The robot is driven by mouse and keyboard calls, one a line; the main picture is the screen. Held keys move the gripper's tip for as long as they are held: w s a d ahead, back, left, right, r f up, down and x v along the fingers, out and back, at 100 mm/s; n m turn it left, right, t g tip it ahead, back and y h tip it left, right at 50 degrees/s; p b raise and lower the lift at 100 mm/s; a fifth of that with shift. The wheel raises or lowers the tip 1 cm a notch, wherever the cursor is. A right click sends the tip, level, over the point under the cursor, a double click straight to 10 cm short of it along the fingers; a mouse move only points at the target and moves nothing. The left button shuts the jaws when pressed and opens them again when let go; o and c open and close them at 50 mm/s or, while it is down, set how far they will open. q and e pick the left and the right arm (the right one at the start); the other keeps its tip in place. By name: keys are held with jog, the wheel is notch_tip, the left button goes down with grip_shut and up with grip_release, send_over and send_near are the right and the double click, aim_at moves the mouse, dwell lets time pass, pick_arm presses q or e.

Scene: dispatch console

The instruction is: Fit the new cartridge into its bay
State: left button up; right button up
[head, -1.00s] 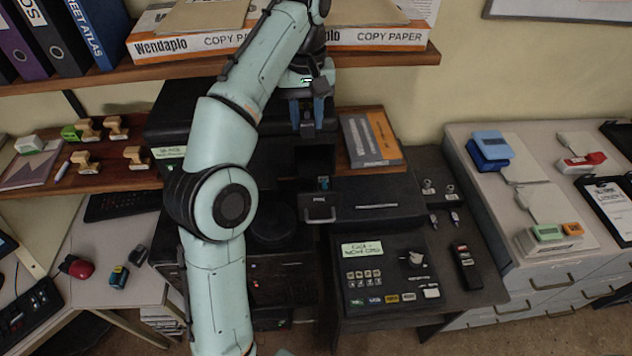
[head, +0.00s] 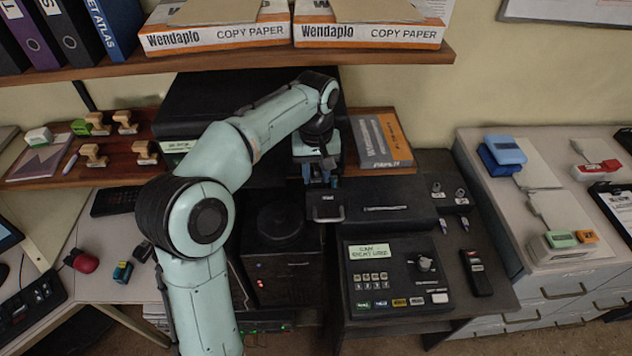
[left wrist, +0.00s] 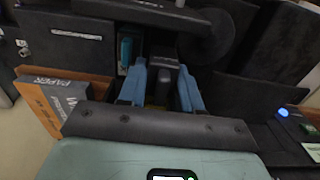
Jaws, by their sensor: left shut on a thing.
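My left gripper (head: 322,182) is low at the dark machine, just behind a small front block with a metal handle (head: 326,218). In the left wrist view its two blue fingers (left wrist: 162,92) are shut on a dark, narrow piece (left wrist: 165,78), which I take to be the new cartridge. The gripper hides most of it in the head view. A blue-teal piece (left wrist: 125,52) stands in a dark slot beside the fingers in the wrist view. The bay opening is mostly hidden, so I cannot tell how far the held piece is in. My right gripper is not in view.
A control panel (head: 400,290) with a lit display and a knob stands in front. A grey-and-orange paper pack (head: 381,141) lies to the right of the gripper. A shelf with copy paper boxes (head: 215,38) hangs above. A dark round-topped unit (head: 281,222) stands to the left.

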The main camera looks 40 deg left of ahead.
aim_at(315, 184)
pick_arm(q)
notch_tip(315, 184, down, 3)
jog(key=shift+s, duration=0.15)
jog(key=shift+s+f, duration=0.15)
jog(key=shift+s, duration=0.05)
jog(key=shift+w, duration=0.3)
jog(key=shift+s+f+b, duration=0.15)
jog(key=shift+f+b, duration=0.3)
jog(key=shift+f, duration=0.05)
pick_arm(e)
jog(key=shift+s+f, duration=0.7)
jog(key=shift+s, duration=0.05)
pick_arm(q)
jog(key=o, duration=1)
jog(key=shift+o, duration=0.2)
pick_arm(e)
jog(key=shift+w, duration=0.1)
